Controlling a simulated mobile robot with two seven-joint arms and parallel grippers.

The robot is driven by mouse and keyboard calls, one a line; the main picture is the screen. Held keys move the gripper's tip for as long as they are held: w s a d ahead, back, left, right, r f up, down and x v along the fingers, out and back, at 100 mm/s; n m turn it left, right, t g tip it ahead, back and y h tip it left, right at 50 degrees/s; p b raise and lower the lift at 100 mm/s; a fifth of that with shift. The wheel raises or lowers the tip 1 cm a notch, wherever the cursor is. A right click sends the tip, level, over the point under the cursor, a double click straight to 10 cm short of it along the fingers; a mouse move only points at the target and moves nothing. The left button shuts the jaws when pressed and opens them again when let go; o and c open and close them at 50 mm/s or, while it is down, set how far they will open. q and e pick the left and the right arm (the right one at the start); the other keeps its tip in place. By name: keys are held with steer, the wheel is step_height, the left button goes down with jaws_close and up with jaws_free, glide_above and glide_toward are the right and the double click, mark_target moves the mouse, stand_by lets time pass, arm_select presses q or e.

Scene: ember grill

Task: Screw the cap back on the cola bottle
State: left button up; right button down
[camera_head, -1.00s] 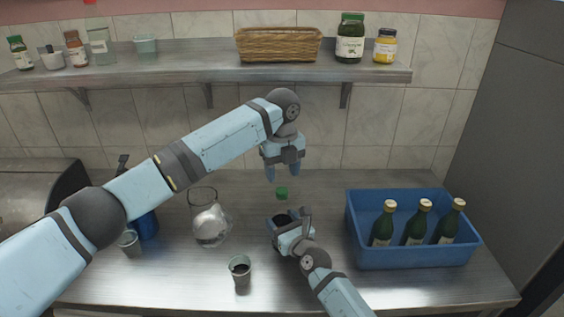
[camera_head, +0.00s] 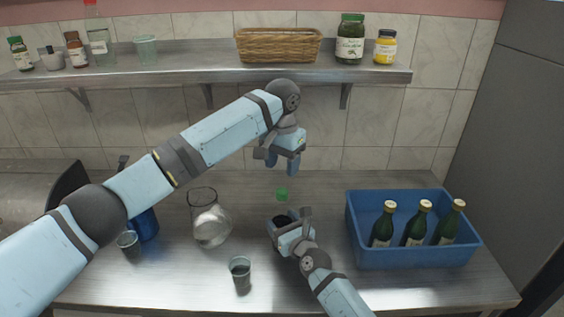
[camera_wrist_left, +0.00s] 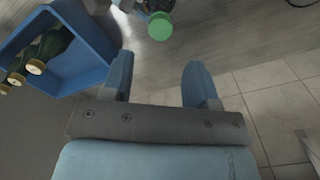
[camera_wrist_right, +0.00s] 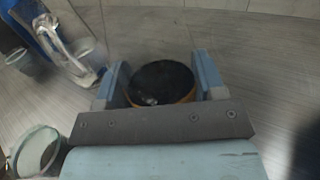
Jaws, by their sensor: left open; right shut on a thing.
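The green cap (camera_head: 282,192) sits above the dark cola of the bottle (camera_head: 283,220); the clear neck is hard to make out, so I cannot tell how the cap is seated. My right gripper (camera_head: 288,225) is shut around the bottle. The right wrist view shows the dark, round cola body (camera_wrist_right: 160,82) between the fingers, with no cap visible. My left gripper (camera_head: 281,166) is open and empty, above and apart from the cap. In the left wrist view the cap (camera_wrist_left: 160,27) lies beyond the open fingertips.
A blue crate (camera_head: 415,255) with green bottles (camera_head: 417,226) stands at right. A glass jug (camera_head: 210,225) and a small cup (camera_head: 240,272) stand at left and front, with another cup (camera_head: 128,242) farther left. The shelf (camera_head: 200,72) holds jars and a basket (camera_head: 278,45).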

mark_target(282, 191)
arm_select(q)
steer(key=shift+r+n, duration=0.15)
steer(key=shift+n, duration=1.15)
steer(key=shift+f, duration=4.05)
steer(key=c, duration=0.9)
steer(key=shift+c, duration=0.2)
steer(key=o, duration=1.1)
